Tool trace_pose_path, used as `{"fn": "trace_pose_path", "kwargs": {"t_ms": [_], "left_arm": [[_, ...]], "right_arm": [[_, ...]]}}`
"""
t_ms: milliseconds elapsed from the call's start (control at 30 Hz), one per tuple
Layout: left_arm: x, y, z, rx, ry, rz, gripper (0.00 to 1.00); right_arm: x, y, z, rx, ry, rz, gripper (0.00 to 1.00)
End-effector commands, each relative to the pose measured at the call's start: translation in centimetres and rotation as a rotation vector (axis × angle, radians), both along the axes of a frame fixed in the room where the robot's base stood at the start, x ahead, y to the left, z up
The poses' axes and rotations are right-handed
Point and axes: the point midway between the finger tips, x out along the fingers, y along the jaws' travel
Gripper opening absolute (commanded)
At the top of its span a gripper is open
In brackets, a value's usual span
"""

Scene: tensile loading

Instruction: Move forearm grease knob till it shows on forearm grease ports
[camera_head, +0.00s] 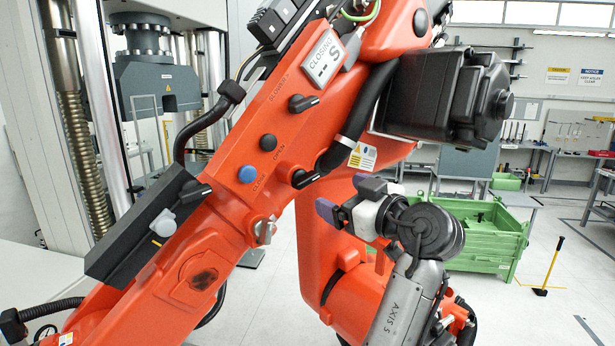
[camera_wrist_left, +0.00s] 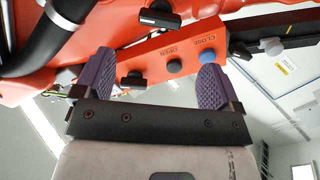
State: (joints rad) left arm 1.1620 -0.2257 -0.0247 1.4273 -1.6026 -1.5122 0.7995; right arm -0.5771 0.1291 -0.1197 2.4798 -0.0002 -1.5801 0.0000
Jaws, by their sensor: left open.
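An orange arm link with a control panel crosses the head view. Its face carries a black upper knob (camera_head: 303,102), a black lower knob (camera_head: 305,178), another black knob (camera_head: 195,192) and a metallic knob (camera_head: 265,230). I cannot read which is the forearm grease knob, nor any "forearm grease ports" marking. My left gripper (camera_head: 346,198) is open and empty, with purple fingers, to the right of the lower knob. In the left wrist view the open fingers (camera_wrist_left: 158,68) frame the panel, with a black knob (camera_wrist_left: 133,80) beside the left finger. My right gripper is not in view.
The panel also has a black OPEN button (camera_head: 268,141), a blue CLOSE button (camera_head: 246,174) and a display (camera_head: 327,65). A white knob (camera_head: 163,222) sits on a dark bar. A green bin (camera_head: 485,240) stands behind right; a testing machine (camera_head: 150,80) stands at left.

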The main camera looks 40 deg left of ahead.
Motion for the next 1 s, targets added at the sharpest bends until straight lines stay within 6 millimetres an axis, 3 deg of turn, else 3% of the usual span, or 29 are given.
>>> {"fn": "trace_pose_path", "kwargs": {"t_ms": [300,500,700,1000], "left_arm": [[1.2,6.0,0.3,0.001,0.003,0.003,0.89],[1.9,8.7,0.2,0.001,0.004,0.001,0.89],[2.3,10.3,0.1,0.0,0.002,0.0,0.89],[2.4,10.9,0.0,0.0,0.002,0.0,0.89]], "right_arm": [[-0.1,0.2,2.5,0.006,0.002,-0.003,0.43],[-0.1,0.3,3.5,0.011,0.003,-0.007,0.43],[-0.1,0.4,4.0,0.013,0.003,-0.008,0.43],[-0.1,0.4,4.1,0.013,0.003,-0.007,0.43]]}}
